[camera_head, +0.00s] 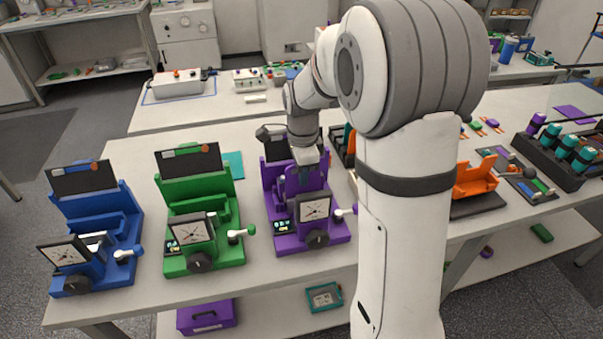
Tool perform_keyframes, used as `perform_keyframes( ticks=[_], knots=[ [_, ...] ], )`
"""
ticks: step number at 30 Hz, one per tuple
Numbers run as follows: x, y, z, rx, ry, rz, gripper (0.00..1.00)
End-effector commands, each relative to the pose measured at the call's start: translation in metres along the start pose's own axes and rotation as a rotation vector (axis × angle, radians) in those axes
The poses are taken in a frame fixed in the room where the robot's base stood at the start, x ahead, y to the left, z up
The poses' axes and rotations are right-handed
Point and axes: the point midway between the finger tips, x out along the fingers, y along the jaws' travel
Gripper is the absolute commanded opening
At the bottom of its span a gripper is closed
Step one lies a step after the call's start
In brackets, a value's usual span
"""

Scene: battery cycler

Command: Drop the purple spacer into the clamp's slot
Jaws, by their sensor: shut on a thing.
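The purple clamp device (283,240) stands on the near table, with a dial gauge, a small lit display and a white lever at its front. My gripper (307,177) points down over the middle of this device, between its back panel and its dial. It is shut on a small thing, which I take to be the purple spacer. The spacer is hard to separate from the purple clamp behind it. The slot is mostly hidden by my gripper and the dial, so I cannot tell whether the spacer touches it.
A green device (203,208) and a blue device (92,235) of the same build stand to the left. An orange fixture (475,178) and a black rack (555,160) of bottles are to the right. A purple box (207,316) sits on the lower shelf.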

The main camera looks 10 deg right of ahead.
Motion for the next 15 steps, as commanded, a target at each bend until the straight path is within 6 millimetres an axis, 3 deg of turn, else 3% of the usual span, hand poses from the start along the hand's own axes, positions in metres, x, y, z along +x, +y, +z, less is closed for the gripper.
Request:
perform_keyframes(
  ticks=[8, 9, 15],
  knots=[
    [0.0069, 0.0013, 0.0003, -0.001, 0.0, 0.006, 0.0],
    [0.0071, 0.0015, 0.0004, -0.001, 0.0, 0.007, 0.09],
    [0.0084, 0.0019, 0.0005, -0.001, 0.0, 0.009, 0.25]
  ],
)
